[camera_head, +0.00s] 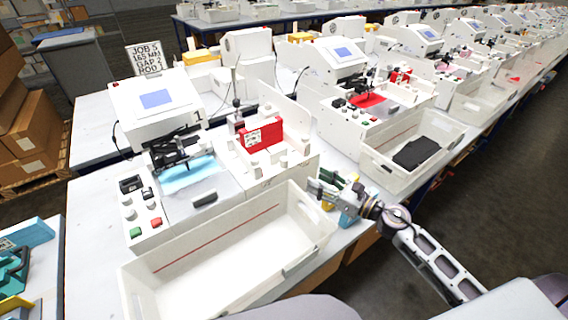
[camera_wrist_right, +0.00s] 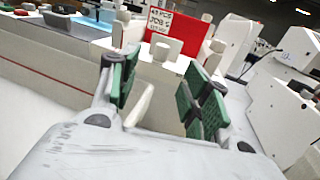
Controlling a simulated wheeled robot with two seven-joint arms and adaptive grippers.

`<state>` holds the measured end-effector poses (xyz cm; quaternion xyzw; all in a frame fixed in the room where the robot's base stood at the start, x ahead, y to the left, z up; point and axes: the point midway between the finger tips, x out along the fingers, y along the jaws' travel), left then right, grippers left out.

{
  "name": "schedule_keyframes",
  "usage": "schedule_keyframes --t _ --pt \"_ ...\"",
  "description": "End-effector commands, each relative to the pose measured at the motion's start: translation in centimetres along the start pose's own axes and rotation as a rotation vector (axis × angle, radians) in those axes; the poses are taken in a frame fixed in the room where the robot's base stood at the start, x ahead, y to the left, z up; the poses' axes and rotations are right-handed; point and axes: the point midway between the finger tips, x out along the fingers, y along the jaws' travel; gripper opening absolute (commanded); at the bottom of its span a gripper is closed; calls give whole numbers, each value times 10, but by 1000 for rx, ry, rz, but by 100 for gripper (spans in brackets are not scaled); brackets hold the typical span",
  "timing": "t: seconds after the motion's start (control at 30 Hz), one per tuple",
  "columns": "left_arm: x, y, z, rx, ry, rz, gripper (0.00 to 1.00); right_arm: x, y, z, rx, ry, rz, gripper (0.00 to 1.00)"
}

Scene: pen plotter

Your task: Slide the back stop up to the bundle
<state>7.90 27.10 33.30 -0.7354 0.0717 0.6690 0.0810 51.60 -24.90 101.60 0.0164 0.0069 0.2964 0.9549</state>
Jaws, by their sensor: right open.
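The bundle (camera_head: 262,138) is a red block with a white label, standing in the white feeder on top of the nearest machine. It also shows in the wrist view (camera_wrist_right: 190,32), beyond my fingers. A white upright plate (camera_head: 290,118) stands behind and to the right of the bundle; I cannot tell for sure which white part is the back stop. My right gripper (camera_head: 333,190) is open, with green finger pads, beside the machine's right front corner. In the wrist view, the open fingers (camera_wrist_right: 162,85) have a white part of the machine beyond them. My left gripper is not in view.
A white bin (camera_head: 300,242) stands in front of the machine, close left of my right gripper. The machine has a screen box (camera_head: 155,99) and a control panel with buttons (camera_head: 142,212). Another bin (camera_head: 425,165) with a dark item stands to the right.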

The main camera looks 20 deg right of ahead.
Motion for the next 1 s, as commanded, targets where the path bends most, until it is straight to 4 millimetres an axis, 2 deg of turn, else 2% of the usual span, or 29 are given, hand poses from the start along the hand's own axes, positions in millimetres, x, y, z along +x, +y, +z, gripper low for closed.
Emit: schedule_keyframes --t 0.57,1.0 --pt "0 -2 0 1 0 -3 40 -4 -4 -1 -37 -4 -29 48" --pt "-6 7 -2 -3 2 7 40 12 -4 0 -36 -5 -29 48"
